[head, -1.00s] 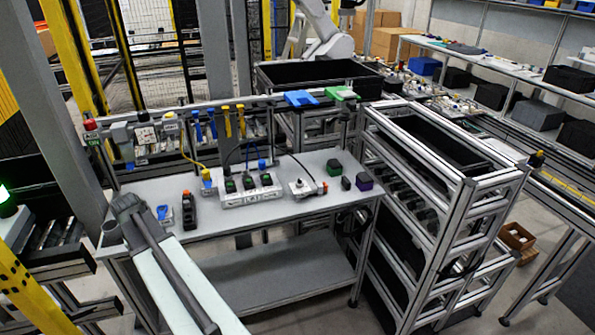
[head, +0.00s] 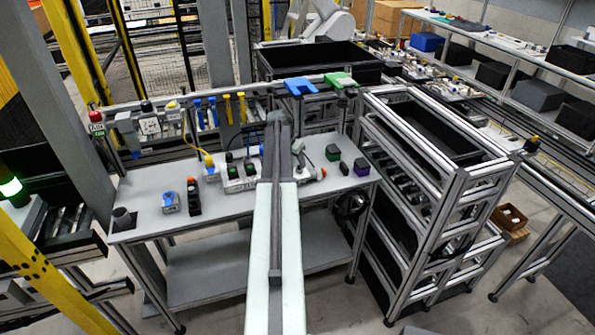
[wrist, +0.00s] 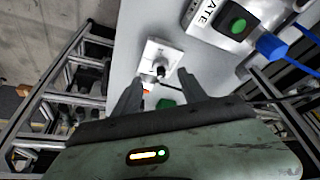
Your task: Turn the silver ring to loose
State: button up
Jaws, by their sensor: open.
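In the wrist view a small pale square block (wrist: 163,52) stands on the grey bench top, with a small round fitting (wrist: 160,69) on it, dark in the middle. A silver ring is too small to make out clearly there; any ring would be at this fitting. My gripper (wrist: 158,77) is open, with one dark finger to each side of the fitting and a gap between them. Nothing is held. I cannot tell how far the fingertips are above the block. In the head view my arm covers most of this block, and the fingertips cannot be made out.
A pale box with a green button (wrist: 236,24) and a blue plug (wrist: 271,45) with blue cables are close at the right of the wrist view.

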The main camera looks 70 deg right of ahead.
aim_at(298, 168)
jog(key=b+x, duration=0.4)
jog(key=x, duration=0.1)
jog(key=shift+f, duration=0.35)
jog(key=shift+r, duration=0.15)
grip_shut()
